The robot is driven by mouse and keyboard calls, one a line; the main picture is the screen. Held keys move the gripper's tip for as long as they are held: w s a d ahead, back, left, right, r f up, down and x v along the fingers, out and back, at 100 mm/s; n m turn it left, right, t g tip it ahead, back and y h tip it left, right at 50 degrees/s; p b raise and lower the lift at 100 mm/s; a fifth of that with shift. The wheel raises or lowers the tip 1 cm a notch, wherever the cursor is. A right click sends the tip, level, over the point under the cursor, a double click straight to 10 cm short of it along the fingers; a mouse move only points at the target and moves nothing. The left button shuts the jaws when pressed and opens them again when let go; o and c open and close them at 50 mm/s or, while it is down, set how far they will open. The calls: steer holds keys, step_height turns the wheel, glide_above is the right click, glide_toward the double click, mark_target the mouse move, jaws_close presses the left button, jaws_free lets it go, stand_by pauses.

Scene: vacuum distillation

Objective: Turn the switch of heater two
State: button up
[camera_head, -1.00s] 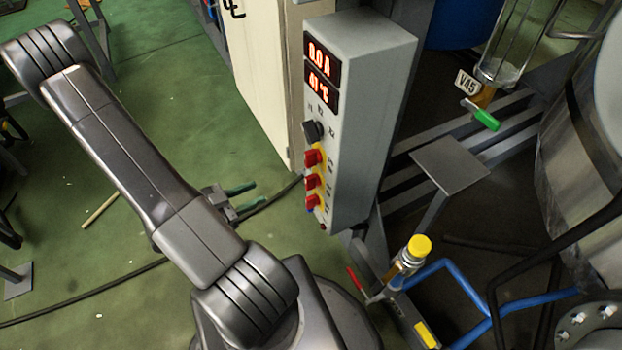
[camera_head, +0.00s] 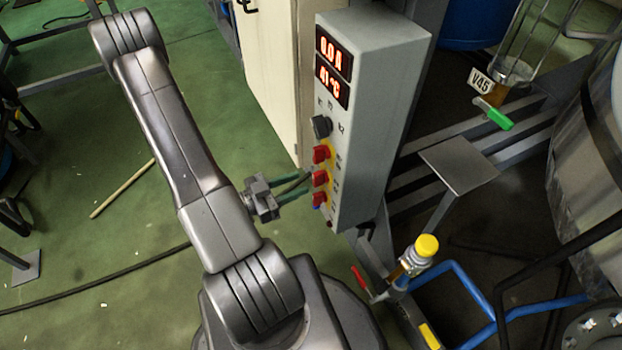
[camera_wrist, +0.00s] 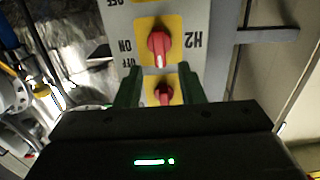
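The grey control box (camera_head: 373,110) carries three red knobs on yellow plates; the middle one (camera_head: 320,178) shows in the head view. In the wrist view a red knob (camera_wrist: 160,46) beside the label H2 (camera_wrist: 194,41) is in the upper middle, its white mark pointing down in the picture. My gripper (camera_head: 302,184) is open, its two green fingers in front of the box's lower knobs. In the wrist view, my gripper (camera_wrist: 160,88) has its fingers below the H2 knob, with another red knob (camera_wrist: 164,93) showing between them, partly hidden. I see no knob gripped.
A black knob (camera_head: 321,127) and red displays (camera_head: 333,68) are above the red knobs. A pale cabinet (camera_head: 268,75) stands behind the box. A yellow-capped valve (camera_head: 425,247) and blue pipes (camera_head: 470,285) are at lower right. Green floor is open at left.

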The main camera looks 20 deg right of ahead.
mark_target(313, 178)
steer(key=shift+w+d, duration=0.2)
steer(key=shift+d, duration=2.2)
steer(key=shift+c, duration=0.3)
steer(key=shift+b, duration=0.3)
jaws_close()
